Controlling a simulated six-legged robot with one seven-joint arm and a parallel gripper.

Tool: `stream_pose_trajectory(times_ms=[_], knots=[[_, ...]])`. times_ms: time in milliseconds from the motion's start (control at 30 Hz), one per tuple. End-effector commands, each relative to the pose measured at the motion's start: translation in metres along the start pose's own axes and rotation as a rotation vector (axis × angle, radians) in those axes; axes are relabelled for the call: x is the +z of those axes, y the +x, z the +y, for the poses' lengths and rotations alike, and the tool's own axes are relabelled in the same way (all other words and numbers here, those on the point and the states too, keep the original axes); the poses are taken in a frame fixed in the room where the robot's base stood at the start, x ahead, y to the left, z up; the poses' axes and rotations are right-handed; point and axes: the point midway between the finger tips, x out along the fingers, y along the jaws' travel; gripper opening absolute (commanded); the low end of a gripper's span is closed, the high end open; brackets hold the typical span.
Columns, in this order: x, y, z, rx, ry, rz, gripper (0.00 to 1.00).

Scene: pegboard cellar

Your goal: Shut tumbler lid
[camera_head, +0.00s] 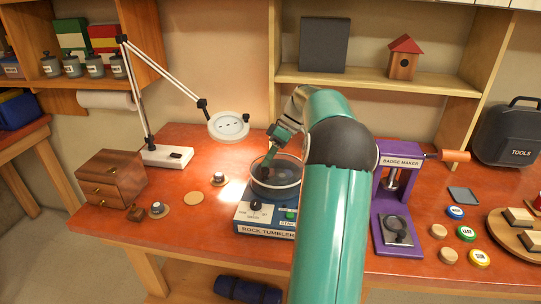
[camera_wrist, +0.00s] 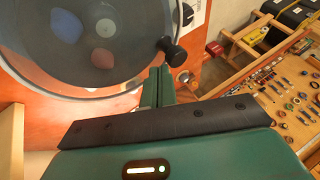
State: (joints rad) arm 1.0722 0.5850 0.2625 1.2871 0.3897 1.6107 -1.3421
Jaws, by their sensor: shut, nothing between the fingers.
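The rock tumbler (camera_head: 265,218) stands on the orange bench in the head view, with a blue and white base and a round drum on top. Its round clear lid (camera_wrist: 85,75) fills the upper left of the wrist view, and coloured stones show through it. A black knob (camera_wrist: 174,50) sits at the lid's rim. My gripper (camera_wrist: 160,72) is shut and empty, its fingertips close beside the knob and the rim. In the head view my gripper (camera_head: 264,168) is over the drum. Whether the lid lies fully flat, or the fingers touch it, I cannot tell.
A purple badge maker (camera_head: 399,205) stands right of the tumbler, beyond my arm. A lamp with a ring magnifier (camera_head: 229,126) reaches in behind left. A small wooden drawer box (camera_head: 110,180) is at the left.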

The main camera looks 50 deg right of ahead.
Motion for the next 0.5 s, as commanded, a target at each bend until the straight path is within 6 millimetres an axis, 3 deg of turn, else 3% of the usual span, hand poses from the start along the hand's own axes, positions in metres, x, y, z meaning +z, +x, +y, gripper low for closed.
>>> stream_pose_trajectory(times_ms=[167, 500], knots=[[0.0, -0.013, 0.001, 0.003, 0.0, 0.001, 0.0], [0.0, -0.08, 0.001, 0.004, -0.001, 0.001, 0.0]])
